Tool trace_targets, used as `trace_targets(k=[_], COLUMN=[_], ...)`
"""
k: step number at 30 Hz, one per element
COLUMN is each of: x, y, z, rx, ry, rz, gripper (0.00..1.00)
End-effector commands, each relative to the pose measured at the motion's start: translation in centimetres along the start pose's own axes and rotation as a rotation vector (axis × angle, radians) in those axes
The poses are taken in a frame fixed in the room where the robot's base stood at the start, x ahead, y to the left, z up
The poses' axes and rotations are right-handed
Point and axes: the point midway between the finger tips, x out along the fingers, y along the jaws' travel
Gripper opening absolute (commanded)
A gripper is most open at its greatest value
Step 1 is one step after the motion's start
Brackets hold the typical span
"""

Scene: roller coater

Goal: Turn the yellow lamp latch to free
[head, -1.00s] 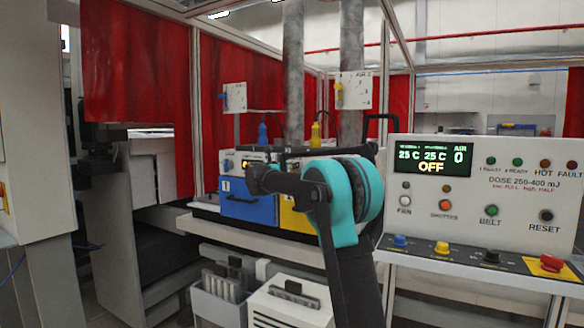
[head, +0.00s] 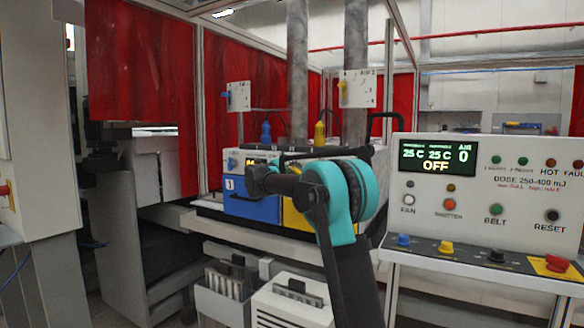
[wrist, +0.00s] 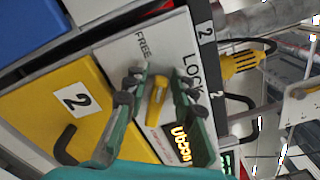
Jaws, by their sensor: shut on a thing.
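The yellow lamp latch (wrist: 157,99) is a small bar on the white panel, between the printed words FREE and LOCK in the wrist view. My gripper (wrist: 160,92) has its two green, grey-padded fingers on either side of the latch and is shut on it. The latch stands roughly parallel to the fingers; which word it points to I cannot tell. The yellow lamp drawer (wrist: 62,118), marked 2, lies beside the panel. In the head view my arm hides the latch and the gripper tips; only part of the yellow drawer (head: 291,219) shows.
A blue drawer (head: 250,207) marked 1 sits left of the yellow one. A yellow plug (wrist: 240,64) is near the fingers. The control console (head: 478,190) reads OFF and stands close to my arm's right. Grey bins (head: 222,303) stand below.

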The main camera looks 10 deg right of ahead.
Motion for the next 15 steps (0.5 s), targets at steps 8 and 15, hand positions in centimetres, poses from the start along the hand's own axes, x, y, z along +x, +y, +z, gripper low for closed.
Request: trace_targets(k=[8, 15], x=[0.05, 0.10], y=[0.71, 1.06], z=[-0.59, -0.78], rx=[-0.247, -0.423], ry=[0.011, 0.012], rz=[0.002, 0.003], gripper=[0.00, 0.00])
